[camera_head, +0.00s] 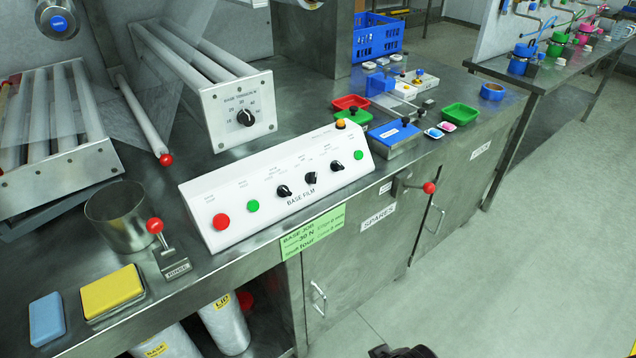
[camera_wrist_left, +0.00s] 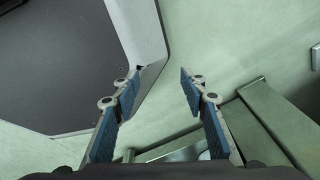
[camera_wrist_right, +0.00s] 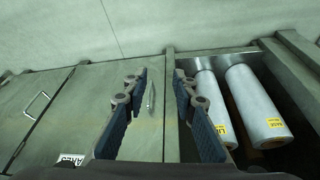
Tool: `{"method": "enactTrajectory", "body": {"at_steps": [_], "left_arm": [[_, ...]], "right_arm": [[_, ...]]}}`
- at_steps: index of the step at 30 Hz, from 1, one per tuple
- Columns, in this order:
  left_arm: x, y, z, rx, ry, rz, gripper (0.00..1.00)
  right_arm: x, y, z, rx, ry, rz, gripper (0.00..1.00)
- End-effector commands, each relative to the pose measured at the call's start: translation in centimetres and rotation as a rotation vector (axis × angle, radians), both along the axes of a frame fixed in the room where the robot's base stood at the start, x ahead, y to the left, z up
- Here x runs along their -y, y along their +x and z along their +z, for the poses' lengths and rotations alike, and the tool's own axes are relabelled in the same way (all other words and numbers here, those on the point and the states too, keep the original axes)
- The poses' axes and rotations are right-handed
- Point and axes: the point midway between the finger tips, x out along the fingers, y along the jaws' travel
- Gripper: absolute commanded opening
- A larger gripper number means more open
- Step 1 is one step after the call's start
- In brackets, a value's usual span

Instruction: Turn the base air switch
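The white BASE FILM control panel (camera_head: 275,190) stands sloped on the steel bench in the head view. It carries a row of black rotary switches: a left one (camera_head: 284,191), a middle one (camera_head: 310,178) and a right one (camera_head: 337,166). Their small labels are too blurred to read, so I cannot tell which is the air switch. My left gripper (camera_wrist_left: 160,75) is open and empty over the floor beside a grey body. My right gripper (camera_wrist_right: 160,74) is open and empty, facing the cabinet fronts below the bench. Neither gripper is at the panel.
The panel also has a red button (camera_head: 221,222) and green buttons. A red-knobbed lever (camera_head: 155,226) and a steel cup (camera_head: 118,217) stand to its left. A red-ended handle (camera_head: 428,187) juts from the bench front. The base tension dial (camera_head: 246,117) is behind. Floor at right is clear.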

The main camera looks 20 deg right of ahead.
Motion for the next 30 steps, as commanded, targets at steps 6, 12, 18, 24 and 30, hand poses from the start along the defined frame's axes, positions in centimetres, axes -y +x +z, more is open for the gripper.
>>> {"method": "enactTrajectory", "body": {"at_steps": [6,12,18,24,30], "left_arm": [[-0.2,0.0,-0.1,0.0,0.002,0.001,0.4],[-1.1,0.1,-0.1,0.002,0.013,0.003,0.4],[-1.2,0.2,-0.1,0.003,0.013,0.005,0.4],[-1.2,0.3,-0.1,0.004,0.013,0.004,0.4],[-1.1,0.5,0.1,0.007,0.012,0.004,0.4]], "right_arm": [[0.0,8.8,7.9,0.311,0.079,-0.13,0.25],[0.0,16.3,12.6,0.579,0.175,-0.227,0.25],[0.0,23.5,18.6,0.878,0.315,-0.305,0.25],[-0.3,27.6,23.9,1.109,0.45,-0.338,0.25],[-0.4,29.1,25.7,1.178,0.494,-0.341,0.25]]}}
